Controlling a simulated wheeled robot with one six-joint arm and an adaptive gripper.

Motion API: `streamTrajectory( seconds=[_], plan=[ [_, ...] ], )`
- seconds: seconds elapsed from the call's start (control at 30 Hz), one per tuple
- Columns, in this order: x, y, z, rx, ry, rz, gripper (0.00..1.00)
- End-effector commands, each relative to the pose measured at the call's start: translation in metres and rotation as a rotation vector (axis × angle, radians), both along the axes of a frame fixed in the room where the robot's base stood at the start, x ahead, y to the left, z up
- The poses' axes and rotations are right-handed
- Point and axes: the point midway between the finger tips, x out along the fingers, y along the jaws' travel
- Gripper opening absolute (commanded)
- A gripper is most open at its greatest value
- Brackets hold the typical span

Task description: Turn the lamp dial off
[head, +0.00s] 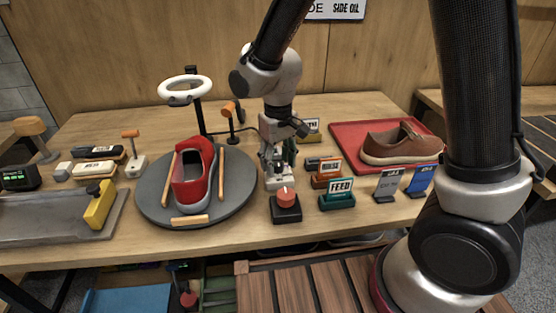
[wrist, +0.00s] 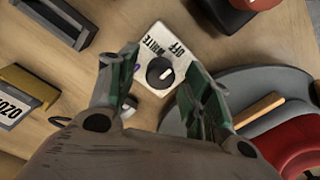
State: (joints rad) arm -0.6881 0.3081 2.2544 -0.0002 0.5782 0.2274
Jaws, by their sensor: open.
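The lamp dial is a black round knob (wrist: 160,73) with a white mark, on a white plate (wrist: 148,88) lettered "OFF" and "WHITE". The knob's mark points to the right and slightly up in the wrist view, toward neither word squarely. My gripper (wrist: 163,62) is open, its green-padded fingers on either side of the knob; I cannot tell if they touch it. In the head view my gripper (head: 277,160) points down over the plate (head: 279,184), and the knob is mostly hidden. A white ring lamp (head: 185,91) stands behind the turntable.
A red knob on a black base (head: 286,206) stands just in front of the dial. A grey turntable (head: 150,205) with a red sneaker (head: 195,175) is close at left. FEED (head: 338,196) and other small sign stands are at right, before a red tray (head: 345,135).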

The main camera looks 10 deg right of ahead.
Motion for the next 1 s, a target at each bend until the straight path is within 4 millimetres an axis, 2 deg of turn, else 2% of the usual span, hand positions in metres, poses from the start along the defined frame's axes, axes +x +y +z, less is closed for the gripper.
streamTrajectory(
  seconds=[0.17, 0.5, 0.63, 0.8, 1.0],
  plan=[
    [0.001, 0.001, 0.011, 0.002, -0.002, 0.0, 0.5],
    [0.001, 0.001, 0.083, 0.003, -0.004, 0.0, 0.5],
    [0.0, 0.0, 0.104, 0.002, -0.002, 0.0, 0.5],
    [0.0, 0.0, 0.119, 0.0, -0.001, 0.0, 0.5],
    [0.0, 0.0, 0.12, 0.0, 0.0, 0.0, 0.5]
  ],
)
